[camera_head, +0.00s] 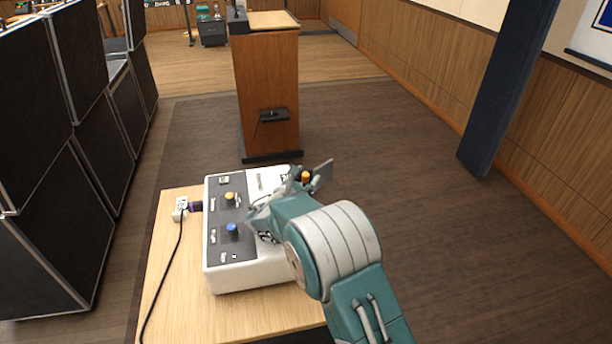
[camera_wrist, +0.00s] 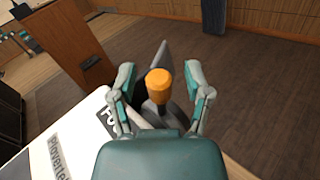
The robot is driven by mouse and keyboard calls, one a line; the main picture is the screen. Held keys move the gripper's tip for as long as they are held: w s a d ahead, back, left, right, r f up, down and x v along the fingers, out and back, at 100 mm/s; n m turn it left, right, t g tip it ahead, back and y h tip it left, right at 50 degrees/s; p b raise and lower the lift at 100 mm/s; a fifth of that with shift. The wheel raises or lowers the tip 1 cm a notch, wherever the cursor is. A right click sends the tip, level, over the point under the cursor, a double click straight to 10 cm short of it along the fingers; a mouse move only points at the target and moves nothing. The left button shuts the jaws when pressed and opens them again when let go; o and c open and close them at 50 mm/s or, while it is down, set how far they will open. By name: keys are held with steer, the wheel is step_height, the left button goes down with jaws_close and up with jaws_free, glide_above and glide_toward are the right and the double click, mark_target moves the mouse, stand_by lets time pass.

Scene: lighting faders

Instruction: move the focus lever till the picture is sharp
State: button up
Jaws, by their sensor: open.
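The control box (camera_head: 252,277) is white with a dark panel and stands on a small wooden table. On its panel are a yellow knob (camera_head: 230,196) and a blue knob (camera_head: 232,229). An orange-topped lever (camera_head: 305,177) stands at the box's right side; it also shows in the wrist view (camera_wrist: 159,84). My gripper (camera_wrist: 163,82) is open, with one finger on each side of the orange knob and a visible gap on both sides. In the head view my arm hides part of the box's right side.
A plug (camera_head: 181,208) with a black cable lies at the left of the wooden table (camera_head: 180,300). A wooden lectern (camera_head: 268,90) stands behind. Black cases (camera_head: 50,170) are stacked at left. The floor at right is clear up to a dark pillar (camera_head: 508,85).

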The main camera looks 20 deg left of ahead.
steer(key=shift+a, duration=0.15)
jaws_close()
steer(key=shift+w+a+r+n+g, duration=0.1)
steer(key=shift+w+a+n+g, duration=0.15)
steer(key=shift+w+n+g, duration=0.25)
steer(key=shift+w+a+r+n+g, duration=0.1)
steer(key=shift+w+a+n+g, duration=0.2)
steer(key=shift+w+g, duration=0.25)
jaws_free()
steer(key=shift+d, duration=0.1)
steer(key=shift+s+a+r, duration=0.1)
steer(key=shift+s+a, duration=0.1)
steer(key=shift+s, duration=0.1)
steer(key=v, duration=1.1)
steer(key=shift+s+d, duration=0.1)
steer(key=shift+s, duration=0.1)
